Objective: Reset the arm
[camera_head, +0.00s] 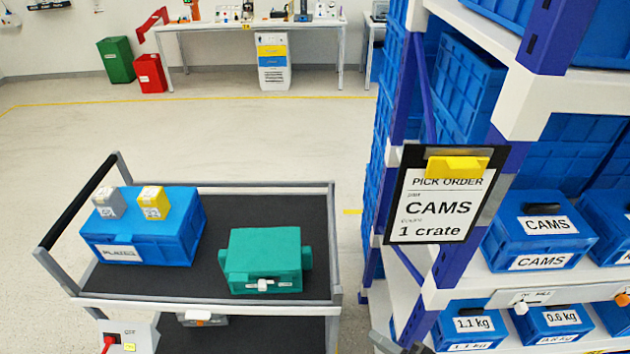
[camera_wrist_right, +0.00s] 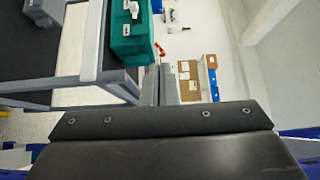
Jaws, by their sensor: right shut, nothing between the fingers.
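My right gripper (camera_head: 386,342) shows only in part at the bottom edge of the head view, in front of the blue-and-white shelf rack. In the right wrist view its two grey fingers (camera_wrist_right: 160,84) are together with nothing between them. It touches no object that I can see. My left gripper is out of view. A pale box with a red knob (camera_head: 107,343) and a small yellow label sits at the trolley's lower left, cut off by the frame. A panel on the rack carries a white knob (camera_head: 520,307) and an orange knob (camera_head: 622,299).
A grey trolley (camera_head: 190,304) holds a blue crate (camera_head: 150,245) with two small boxes on it, and a teal case (camera_head: 262,255). The rack at right holds several blue crates (camera_head: 540,240); a pick-order clipboard (camera_head: 437,205) hangs on its post. Floor behind the trolley is clear.

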